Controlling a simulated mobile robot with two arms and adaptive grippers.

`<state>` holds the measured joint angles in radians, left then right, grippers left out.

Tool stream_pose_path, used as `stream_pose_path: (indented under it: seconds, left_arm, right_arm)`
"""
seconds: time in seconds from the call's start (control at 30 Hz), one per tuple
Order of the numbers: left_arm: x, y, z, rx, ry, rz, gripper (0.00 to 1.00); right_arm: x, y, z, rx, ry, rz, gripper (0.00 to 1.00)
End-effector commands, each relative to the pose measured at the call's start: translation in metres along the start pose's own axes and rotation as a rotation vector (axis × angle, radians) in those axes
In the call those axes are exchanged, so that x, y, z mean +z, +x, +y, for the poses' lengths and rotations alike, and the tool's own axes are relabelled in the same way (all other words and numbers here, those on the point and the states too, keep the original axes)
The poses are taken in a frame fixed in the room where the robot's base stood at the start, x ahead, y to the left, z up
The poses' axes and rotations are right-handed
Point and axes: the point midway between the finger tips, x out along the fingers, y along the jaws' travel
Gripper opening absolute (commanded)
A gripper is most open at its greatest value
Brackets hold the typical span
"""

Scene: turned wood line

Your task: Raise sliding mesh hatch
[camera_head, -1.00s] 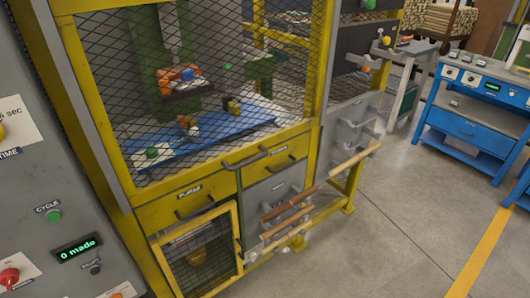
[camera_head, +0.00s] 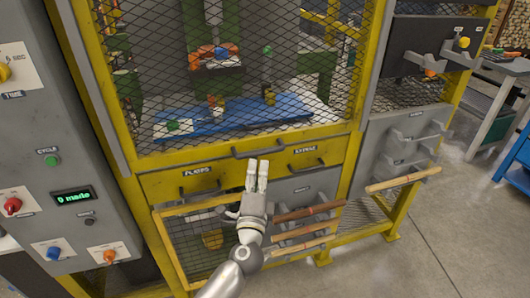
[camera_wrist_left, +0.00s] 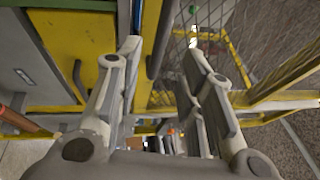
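The large mesh hatch (camera_head: 225,120) in its yellow frame is down, closing the front of the yellow machine. A dark bar handle (camera_head: 260,152) runs along its lower edge. My left gripper (camera_head: 258,163) is in front of the machine, with its fingertips just below that handle in the head view. In the left wrist view the fingers of the left gripper (camera_wrist_left: 165,48) are spread apart with nothing gripped. A dark bar (camera_wrist_left: 159,40) shows between them; I cannot tell whether they touch it. My right gripper is in neither view.
Drawers (camera_head: 198,182) with bar handles sit below the hatch. A smaller mesh door (camera_head: 172,243) in a yellow frame is beneath. Wooden turned rods (camera_head: 310,210) stick out on the right. A grey control panel (camera_head: 60,130) stands at left. Floor is clear at right.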

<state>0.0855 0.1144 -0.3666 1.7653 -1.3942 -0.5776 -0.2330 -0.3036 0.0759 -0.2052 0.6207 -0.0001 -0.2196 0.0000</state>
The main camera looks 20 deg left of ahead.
Motion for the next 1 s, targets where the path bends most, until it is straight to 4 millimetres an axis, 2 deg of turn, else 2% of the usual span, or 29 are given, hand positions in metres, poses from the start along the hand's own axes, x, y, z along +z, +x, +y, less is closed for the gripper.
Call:
stream_pose_path:
  seconds: [0.1,0.2,0.4,0.57,0.83,1.0]
  left_arm:
    - [0.0,0.026,-0.003,-0.002,0.001,-0.001,0.35]
    - [0.0,0.045,-0.002,-0.001,0.001,0.0,0.35]
    - [0.0,0.071,0.0,0.001,0.0,0.0,0.35]
    - [0.0,0.079,0.001,0.002,-0.002,0.001,0.35]
    - [0.0,0.08,0.001,0.002,-0.002,0.001,0.35]
    - [0.0,0.08,0.001,0.002,-0.002,0.001,0.14]
  right_arm:
    - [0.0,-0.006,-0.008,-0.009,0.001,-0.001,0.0]
    - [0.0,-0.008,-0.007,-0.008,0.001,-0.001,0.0]
    - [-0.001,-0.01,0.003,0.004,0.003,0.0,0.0]
    - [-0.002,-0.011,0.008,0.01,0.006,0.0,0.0]
    - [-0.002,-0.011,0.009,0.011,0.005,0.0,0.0]
    - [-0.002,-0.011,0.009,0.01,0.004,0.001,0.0]
